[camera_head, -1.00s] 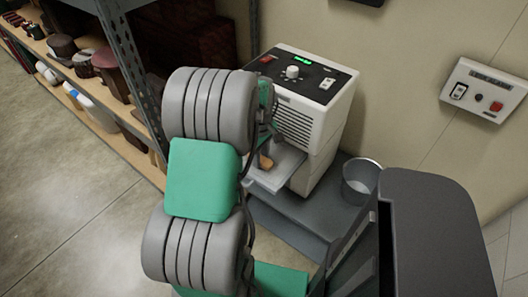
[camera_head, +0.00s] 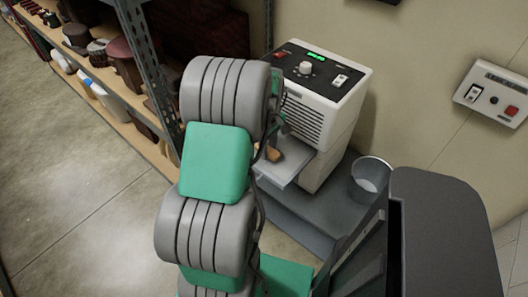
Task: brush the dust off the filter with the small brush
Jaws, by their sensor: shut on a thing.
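The white machine (camera_head: 318,88) stands against the wall with a green-lit display, a knob and switches on top. A light grey flat panel (camera_head: 292,168), which looks like the filter, sticks out of its front low down. Dust on it cannot be made out. My gripper (camera_head: 279,131) is mostly hidden behind my own arm, over the panel's left part. It is shut on a small tan-brown piece (camera_head: 273,153), which looks like the small brush. Its bristles are hidden, and I cannot tell whether it touches the panel.
A grey bucket (camera_head: 371,178) stands right of the machine, on a dark grey base (camera_head: 300,212). Shelves (camera_head: 128,97) with several objects line the left. A control box (camera_head: 493,94) hangs on the right wall. The floor at lower left is clear.

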